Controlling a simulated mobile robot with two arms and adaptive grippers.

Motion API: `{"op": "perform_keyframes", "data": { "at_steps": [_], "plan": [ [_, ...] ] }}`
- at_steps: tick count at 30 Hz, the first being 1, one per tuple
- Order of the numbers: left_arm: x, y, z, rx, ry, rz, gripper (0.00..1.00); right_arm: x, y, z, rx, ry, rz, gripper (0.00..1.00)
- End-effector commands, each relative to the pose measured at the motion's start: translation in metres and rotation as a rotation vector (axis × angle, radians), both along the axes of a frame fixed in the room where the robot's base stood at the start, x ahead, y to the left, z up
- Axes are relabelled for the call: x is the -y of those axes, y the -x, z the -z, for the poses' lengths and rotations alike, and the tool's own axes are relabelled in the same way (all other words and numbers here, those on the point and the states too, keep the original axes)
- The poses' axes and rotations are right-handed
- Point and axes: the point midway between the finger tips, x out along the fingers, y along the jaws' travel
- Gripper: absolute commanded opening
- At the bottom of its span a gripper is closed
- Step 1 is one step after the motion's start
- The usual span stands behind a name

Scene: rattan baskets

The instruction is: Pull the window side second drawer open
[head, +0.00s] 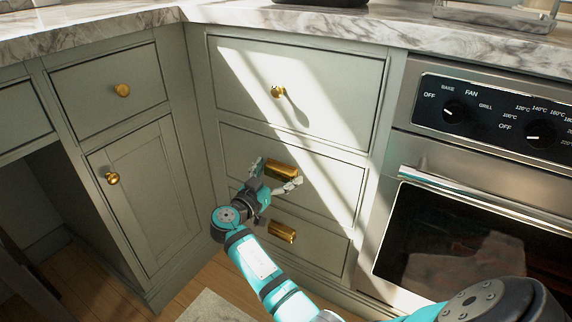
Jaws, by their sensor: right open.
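The second drawer (333,192) is in the middle of the grey-green drawer stack left of the oven. Its front looks flush with the cabinet, so it appears closed. It carries a brass cup handle (282,171). My right gripper (275,176) is open at this handle, with one finger by its left end and the other below its right side. I cannot tell whether the fingers touch the handle. The gripper and wrist hide the drawer's lower left part. My left gripper is not in view.
Above is a drawer with a round brass knob (278,91); below is one with a brass cup handle (282,231). The oven handle (470,191) juts out at right. A knobbed cabinet door (140,190) meets the stack at the left corner. Marble countertop (330,24) runs above.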

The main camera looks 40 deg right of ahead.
Motion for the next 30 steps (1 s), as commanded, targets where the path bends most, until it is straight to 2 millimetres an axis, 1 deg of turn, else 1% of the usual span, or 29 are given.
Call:
{"op": "perform_keyframes", "data": {
  "at_steps": [10,26,27,30],
  "plan": [
    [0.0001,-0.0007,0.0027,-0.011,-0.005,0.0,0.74,-0.0016,0.0002,0.0005,-0.001,0.0,0.0,1.0],
    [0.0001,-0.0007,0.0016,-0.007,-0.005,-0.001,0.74,-0.0014,0.0,0.0001,0.0,0.0,-0.001,0.31],
    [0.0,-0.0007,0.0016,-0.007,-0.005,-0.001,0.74,-0.0014,0.0,0.0001,0.0,0.0,-0.001,0.28],
    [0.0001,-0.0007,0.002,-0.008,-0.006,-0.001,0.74,-0.001,-0.0001,0.0002,0.0,0.0,-0.001,0.28]
  ]
}}
